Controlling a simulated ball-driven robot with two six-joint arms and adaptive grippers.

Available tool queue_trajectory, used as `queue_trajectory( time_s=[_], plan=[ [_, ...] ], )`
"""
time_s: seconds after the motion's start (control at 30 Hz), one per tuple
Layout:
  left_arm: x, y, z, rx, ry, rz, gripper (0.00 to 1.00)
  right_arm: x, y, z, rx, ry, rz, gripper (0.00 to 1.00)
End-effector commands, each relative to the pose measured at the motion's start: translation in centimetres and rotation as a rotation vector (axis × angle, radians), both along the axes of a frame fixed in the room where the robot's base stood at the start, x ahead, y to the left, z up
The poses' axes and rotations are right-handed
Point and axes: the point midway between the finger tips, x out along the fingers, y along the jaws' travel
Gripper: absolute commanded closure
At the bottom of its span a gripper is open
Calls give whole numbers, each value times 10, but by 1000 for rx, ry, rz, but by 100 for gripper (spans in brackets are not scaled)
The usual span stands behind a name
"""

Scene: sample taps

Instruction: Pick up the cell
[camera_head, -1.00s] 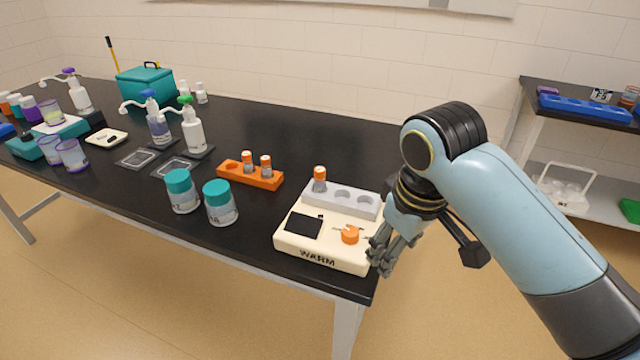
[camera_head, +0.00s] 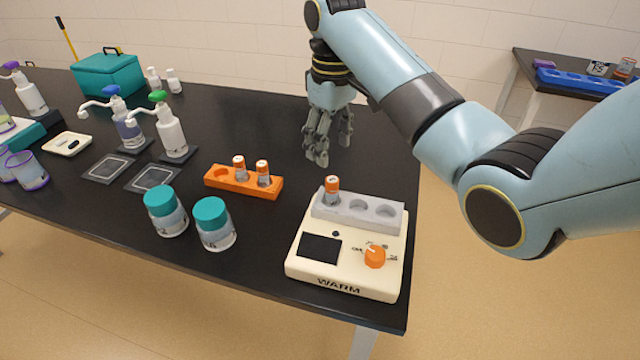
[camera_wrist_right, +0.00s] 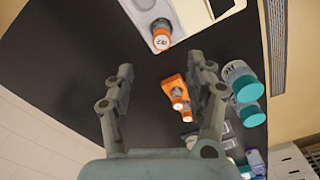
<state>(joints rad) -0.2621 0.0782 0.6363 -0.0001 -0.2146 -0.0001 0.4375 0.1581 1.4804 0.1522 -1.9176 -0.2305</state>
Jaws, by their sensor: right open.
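Small orange-capped cells show in the head view. One cell (camera_head: 332,190) stands upright in the left hole of the grey block on the warmer. Two more, a left cell (camera_head: 239,168) and a right cell (camera_head: 263,173), stand in the orange rack (camera_head: 215,180). In the right wrist view the warmer's cell (camera_wrist_right: 161,38) shows its marked cap, beyond the fingertips, and the rack's cells (camera_wrist_right: 179,97) lie between the fingers. My right gripper (camera_head: 329,155) is open and empty above the table, behind the warmer and rack. My left gripper is not in view.
The cream warmer (camera_head: 345,285) with an orange knob sits at the table's right front corner. Two teal-capped jars (camera_head: 167,212) (camera_head: 214,225) stand in front of the rack. Pump bottles (camera_head: 171,132) stand to the left. The black table behind the rack is clear.

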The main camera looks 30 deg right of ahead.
Motion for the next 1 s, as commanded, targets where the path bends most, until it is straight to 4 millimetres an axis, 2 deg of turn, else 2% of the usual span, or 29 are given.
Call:
queue_trajectory(
  time_s=[0.1, 0.2, 0.3, 0.43, 0.6, 0.67, 0.77, 0.97, 1.0],
  plan=[
    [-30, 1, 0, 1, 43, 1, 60, -2, 1, -22, 2, 7, 0, 45],
    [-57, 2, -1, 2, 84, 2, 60, -1, 1, -36, 1, 3, -1, 45],
    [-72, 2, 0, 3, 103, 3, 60, -1, 1, -43, 1, 2, 0, 45],
    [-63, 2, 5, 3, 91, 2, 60, -3, 1, -56, 1, 5, -1, 45],
    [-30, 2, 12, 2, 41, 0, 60, -5, 1, -84, 0, 4, 0, 45],
    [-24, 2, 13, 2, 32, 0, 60, -5, 1, -91, 0, 3, 0, 45],
    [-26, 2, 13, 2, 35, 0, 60, -5, 1, -96, 0, 1, 0, 45],
    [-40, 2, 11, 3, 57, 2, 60, -5, 1, -97, 0, 1, 0, 45],
    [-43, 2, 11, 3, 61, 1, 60, -5, 1, -97, 0, 1, 0, 50]
  ],
)
